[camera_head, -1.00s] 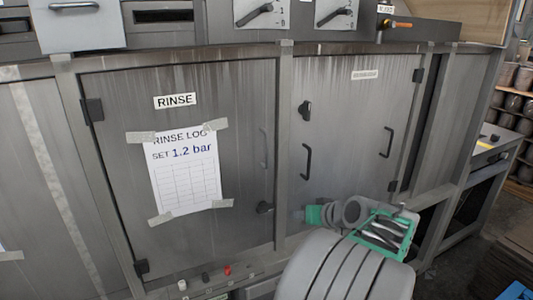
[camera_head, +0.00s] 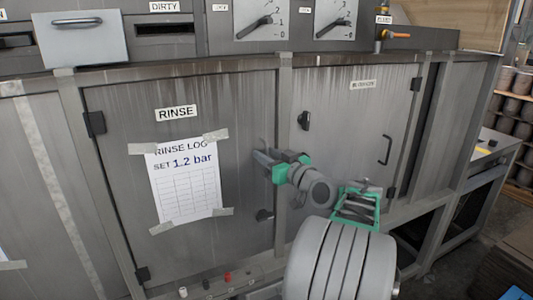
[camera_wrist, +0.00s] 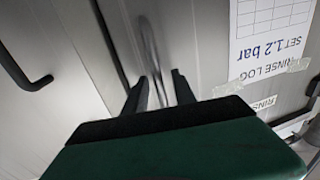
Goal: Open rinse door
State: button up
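The rinse door (camera_head: 115,180) is a grey panel labelled RINSE, with a taped paper log sheet (camera_head: 183,185); it is shut in its frame. Its vertical bar handle (camera_wrist: 148,50) is near the door's right edge; in the head view my gripper largely covers it. My gripper (camera_head: 264,158) is at the handle. In the wrist view my gripper (camera_wrist: 160,88) has its two dark fingers apart, and the handle appears between or just beyond their tips, blurred. Contact cannot be told. A dark knob (camera_head: 264,215) is on the door below the gripper.
A frame post (camera_head: 284,110) separates the doors. Gauges and a drawer (camera_head: 80,38) are above.

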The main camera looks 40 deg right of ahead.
jog(key=shift+c, duration=0.3)
grip_shut()
dwell(1.1)
